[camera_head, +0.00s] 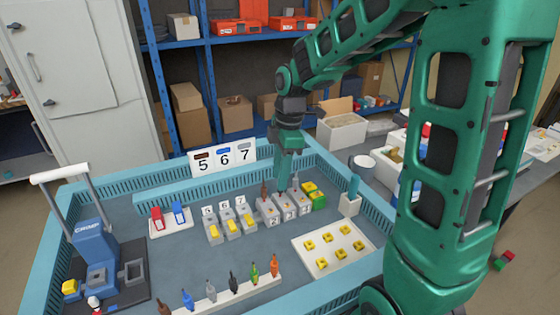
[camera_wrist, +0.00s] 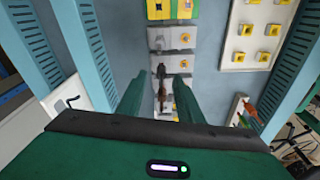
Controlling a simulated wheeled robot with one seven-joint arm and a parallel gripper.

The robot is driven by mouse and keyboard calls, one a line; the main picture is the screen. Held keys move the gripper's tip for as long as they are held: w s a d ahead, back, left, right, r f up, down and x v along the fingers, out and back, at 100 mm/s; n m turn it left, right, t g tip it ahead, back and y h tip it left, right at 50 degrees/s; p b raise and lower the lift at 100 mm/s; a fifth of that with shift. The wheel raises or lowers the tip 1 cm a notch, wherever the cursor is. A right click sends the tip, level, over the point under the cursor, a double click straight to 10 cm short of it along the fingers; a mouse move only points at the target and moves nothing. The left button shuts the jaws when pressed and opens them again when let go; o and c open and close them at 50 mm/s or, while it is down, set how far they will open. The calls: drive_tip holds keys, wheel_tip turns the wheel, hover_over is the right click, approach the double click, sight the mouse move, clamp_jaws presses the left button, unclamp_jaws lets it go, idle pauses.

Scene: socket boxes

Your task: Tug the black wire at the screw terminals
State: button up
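A dark wire (camera_wrist: 161,72), which looks black, stands at one of the grey screw terminal boxes (camera_wrist: 176,66) in the wrist view. My gripper (camera_wrist: 157,82) has its two green fingers apart, one on each side of this wire, with gaps visible. In the head view my gripper (camera_head: 282,188) points down just above the row of grey boxes (camera_head: 270,213), and its fingers hide the dark wire there. A brown wire (camera_head: 264,191) stands at the box beside it and also shows between the fingers in the wrist view (camera_wrist: 163,102).
A yellow-and-green box (camera_head: 315,195) adjoins the row. A white plate (camera_head: 300,255) with yellow pieces lies in front on the right. A rack (camera_head: 222,300) of several coloured items runs along the front. Boxes with yellow parts (camera_head: 232,224) stand left. Teal walls (camera_head: 350,182) enclose the workspace.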

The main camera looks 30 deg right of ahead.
drive_tip(key=shift+a+f, duration=0.15)
drive_tip(key=shift+f, duration=0.95)
drive_tip(key=shift+a+f, duration=0.15)
drive_tip(key=shift+f, duration=0.95)
clamp_jaws()
